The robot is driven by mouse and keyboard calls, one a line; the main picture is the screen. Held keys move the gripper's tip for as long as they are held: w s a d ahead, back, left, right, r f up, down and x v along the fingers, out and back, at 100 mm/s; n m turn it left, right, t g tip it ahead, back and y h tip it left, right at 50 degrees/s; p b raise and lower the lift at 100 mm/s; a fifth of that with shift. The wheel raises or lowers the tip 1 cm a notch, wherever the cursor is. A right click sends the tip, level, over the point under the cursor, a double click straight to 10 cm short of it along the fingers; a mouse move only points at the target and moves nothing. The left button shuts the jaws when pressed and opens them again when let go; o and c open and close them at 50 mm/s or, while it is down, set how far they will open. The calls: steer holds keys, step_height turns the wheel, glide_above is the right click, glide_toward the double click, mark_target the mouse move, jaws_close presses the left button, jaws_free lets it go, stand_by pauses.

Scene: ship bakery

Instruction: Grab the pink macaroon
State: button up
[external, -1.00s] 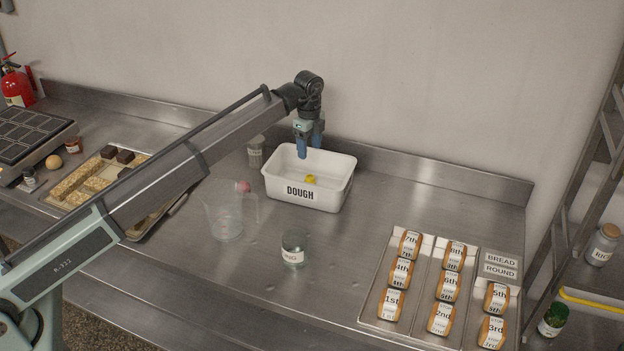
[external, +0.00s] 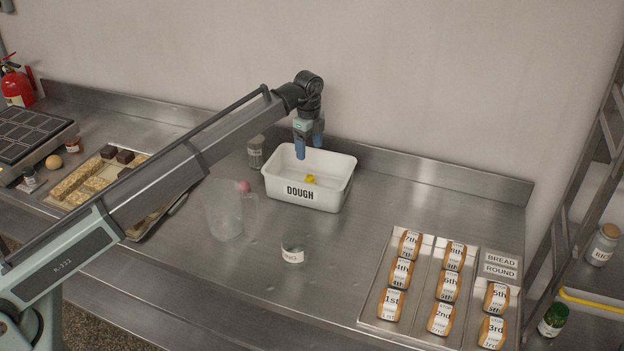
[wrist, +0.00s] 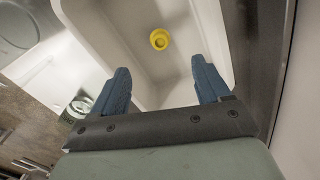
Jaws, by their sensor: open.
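A small round pink thing (external: 243,186), which looks like the pink macaroon, shows at the rim of the clear measuring jug (external: 226,212). I cannot tell whether it is inside the jug or behind it. My gripper (external: 309,145) is over the white DOUGH tub (external: 318,192), to the right of the pink thing and apart from it. In the wrist view its two blue fingers (wrist: 160,72) are spread with nothing between them. A small yellow thing (wrist: 159,39) lies on the tub floor beyond the fingertips. The pink thing is not recognisable in the wrist view.
A glass with a white label (external: 293,250) stands in front of the tub. A shaker (external: 255,152) stands left of the tub. A tray of labelled loaves (external: 378,325) is at the right. A tray of bars (external: 140,232) lies left, partly behind my arm. The back wall is close.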

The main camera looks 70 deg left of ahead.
steer(key=s+a, duration=0.3)
steer(key=a, duration=0.1)
steer(key=m+y, duration=0.1)
steer(key=m, duration=1)
glide_above(243, 183)
steer(key=shift+t, duration=0.3)
steer(key=f, duration=0.9)
steer(key=shift+w+d, duration=0.15)
steer(key=shift+d, duration=0.2)
steer(key=shift+n, duration=0.3)
steer(key=shift+s+a+f, duration=0.1)
steer(key=shift+a+f, duration=0.05)
steer(key=shift+f, duration=0.7)
steer(key=shift+s+a+f, duration=0.1)
steer(key=shift+a+f, duration=0.05)
steer(key=shift+f, duration=0.75)
steer(key=shift+a+f, duration=0.15)
steer(key=shift+f, duration=0.7)
steer(key=c, duration=0.8)
